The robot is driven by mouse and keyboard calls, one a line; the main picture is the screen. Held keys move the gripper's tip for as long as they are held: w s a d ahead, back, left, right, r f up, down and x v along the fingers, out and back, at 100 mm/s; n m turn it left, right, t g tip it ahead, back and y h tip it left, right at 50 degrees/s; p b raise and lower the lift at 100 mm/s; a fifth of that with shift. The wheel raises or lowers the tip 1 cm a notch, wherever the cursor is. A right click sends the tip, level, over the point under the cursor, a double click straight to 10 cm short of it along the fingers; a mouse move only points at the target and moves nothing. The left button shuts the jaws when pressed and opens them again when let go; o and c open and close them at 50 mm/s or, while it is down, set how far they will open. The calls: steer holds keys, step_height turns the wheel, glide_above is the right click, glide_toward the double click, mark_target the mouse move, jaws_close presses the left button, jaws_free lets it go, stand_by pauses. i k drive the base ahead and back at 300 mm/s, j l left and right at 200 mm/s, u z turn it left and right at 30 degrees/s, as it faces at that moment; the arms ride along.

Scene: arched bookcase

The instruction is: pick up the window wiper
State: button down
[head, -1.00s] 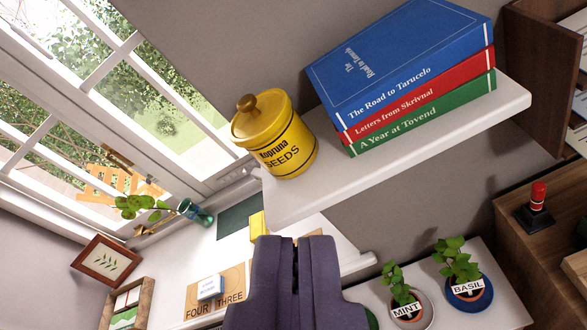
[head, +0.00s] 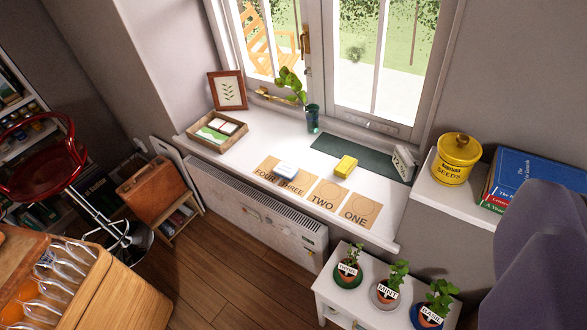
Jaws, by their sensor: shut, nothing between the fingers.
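I cannot clearly make out a window wiper. A small brass-coloured item (head: 272,95) lies at the back of the windowsill (head: 240,140), behind the potted sprig; it is too small to name.
A yellow seeds jar (head: 456,158) and books (head: 530,180) are on the shelf. Potted herbs (head: 386,288) stand below.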

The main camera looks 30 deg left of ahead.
mark_target(287, 171)
steer(key=u, duration=1)
steer(key=i+j+z, duration=0.35)
steer(key=i+j, duration=0.5)
steer(key=i, duration=0.4)
steer(key=i+j+z, duration=0.35)
steer(key=i+j, duration=0.75)
